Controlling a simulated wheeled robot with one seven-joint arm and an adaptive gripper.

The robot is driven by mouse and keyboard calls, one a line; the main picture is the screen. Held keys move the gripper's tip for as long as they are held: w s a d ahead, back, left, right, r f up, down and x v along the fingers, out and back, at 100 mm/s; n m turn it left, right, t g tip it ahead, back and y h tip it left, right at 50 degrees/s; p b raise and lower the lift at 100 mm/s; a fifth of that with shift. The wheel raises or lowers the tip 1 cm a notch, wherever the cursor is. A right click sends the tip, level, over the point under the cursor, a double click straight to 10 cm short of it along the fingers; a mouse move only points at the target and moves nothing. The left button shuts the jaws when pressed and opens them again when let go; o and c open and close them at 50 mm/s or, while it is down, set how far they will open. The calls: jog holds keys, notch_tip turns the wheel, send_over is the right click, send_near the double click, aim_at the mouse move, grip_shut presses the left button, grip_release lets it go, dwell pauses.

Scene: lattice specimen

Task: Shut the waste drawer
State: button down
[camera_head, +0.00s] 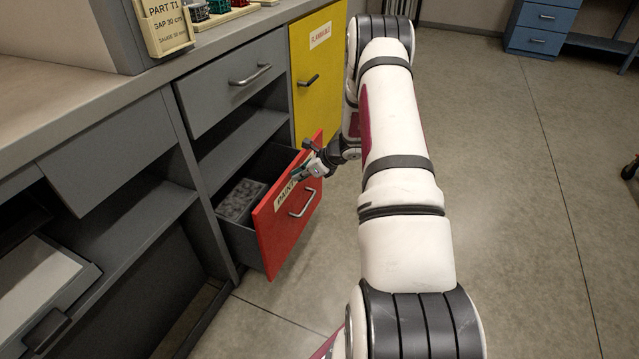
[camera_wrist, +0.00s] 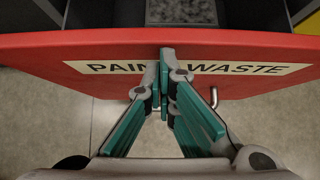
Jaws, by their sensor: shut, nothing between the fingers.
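The waste drawer (camera_head: 287,218) stands pulled out of the grey cabinet. Its red front carries a pale label, partly hidden by my gripper, and a grey bar handle (camera_head: 302,203). In the wrist view the red front (camera_wrist: 60,45) spans the picture, its label reading "PAIN", a hidden part, then "WASTE". A box of greyish round lumps (camera_head: 241,199) sits inside the drawer. My gripper (camera_head: 300,174) is shut and empty at the upper outer side of the front, its teal fingers (camera_wrist: 165,85) over the label's middle. I cannot tell whether the tips touch it.
A yellow cabinet door (camera_head: 316,80) stands just beyond the drawer. A closed grey drawer (camera_head: 232,82) and an open shelf (camera_head: 240,140) are above it. A sign (camera_head: 165,25) stands on the worktop (camera_head: 60,90).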

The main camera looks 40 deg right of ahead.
jog(key=w+a, duration=0.2)
jog(key=w, duration=0.4)
jog(key=w+a, duration=0.3)
jog(key=w, duration=0.4)
jog(key=shift+w+a, duration=0.25)
jog(key=shift+a, duration=0.05)
jog(key=shift+a+r, duration=0.1)
jog(key=s+d+r+p, duration=0.1)
jog(key=s+d+r, duration=0.1)
jog(key=s, duration=0.3)
jog(key=s+d+r+p, duration=0.2)
jog(key=s+r, duration=0.2)
jog(key=s, duration=0.1)
jog(key=shift+s+d+r, duration=0.3)
jog(key=shift+d+r, duration=0.1)
